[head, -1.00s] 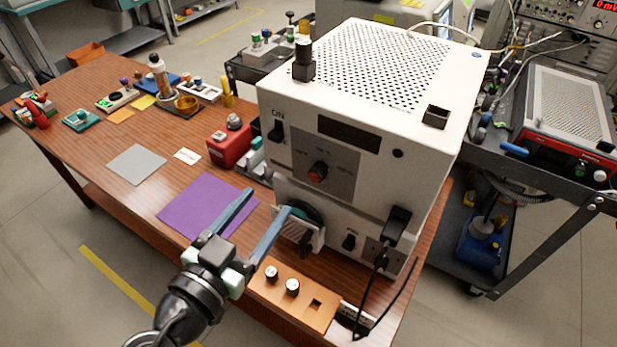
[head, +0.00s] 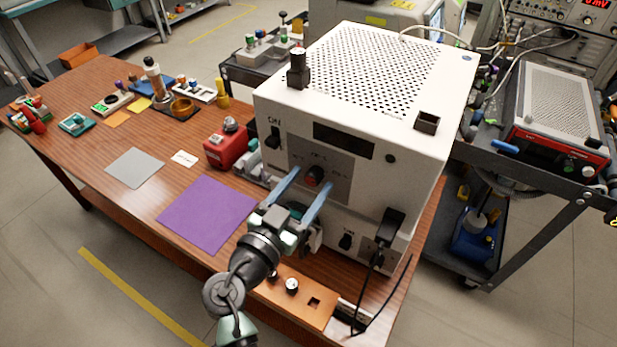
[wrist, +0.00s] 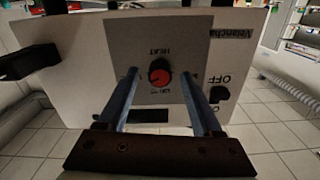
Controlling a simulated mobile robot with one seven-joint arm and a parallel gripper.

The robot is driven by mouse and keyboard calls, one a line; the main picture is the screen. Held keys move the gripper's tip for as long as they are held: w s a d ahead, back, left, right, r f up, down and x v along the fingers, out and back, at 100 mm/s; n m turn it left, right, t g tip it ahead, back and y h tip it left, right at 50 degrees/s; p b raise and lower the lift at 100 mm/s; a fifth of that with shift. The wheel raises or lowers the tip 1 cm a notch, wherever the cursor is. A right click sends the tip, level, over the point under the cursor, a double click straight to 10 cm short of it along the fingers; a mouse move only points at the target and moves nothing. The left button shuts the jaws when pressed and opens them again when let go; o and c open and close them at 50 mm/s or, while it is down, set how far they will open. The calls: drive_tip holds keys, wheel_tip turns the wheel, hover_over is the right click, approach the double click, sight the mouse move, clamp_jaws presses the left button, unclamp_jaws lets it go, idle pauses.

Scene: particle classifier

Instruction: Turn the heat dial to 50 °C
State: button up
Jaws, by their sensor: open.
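The heat dial (head: 315,176) is a black knob with a red face on a grey panel of the white machine (head: 272,110). In the wrist view the dial (wrist: 159,72) sits between and just beyond the two blue fingers, under the word HEAT, which appears upside down. My gripper (head: 308,180) is open, its fingertips on either side of the dial close to the panel. I cannot tell whether they touch the dial. The temperature marks are too small to read.
An ON/OFF switch (head: 273,138) is on the front, left of the dial. A black plug with a cable (head: 391,228) is at lower right. A red box (head: 226,148) stands beside the machine. A purple sheet (head: 205,213) lies flat on the wooden table.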

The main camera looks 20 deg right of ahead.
drive_tip(key=shift+w+d, duration=0.25)
drive_tip(key=shift+d, duration=0.1)
clamp_jaws()
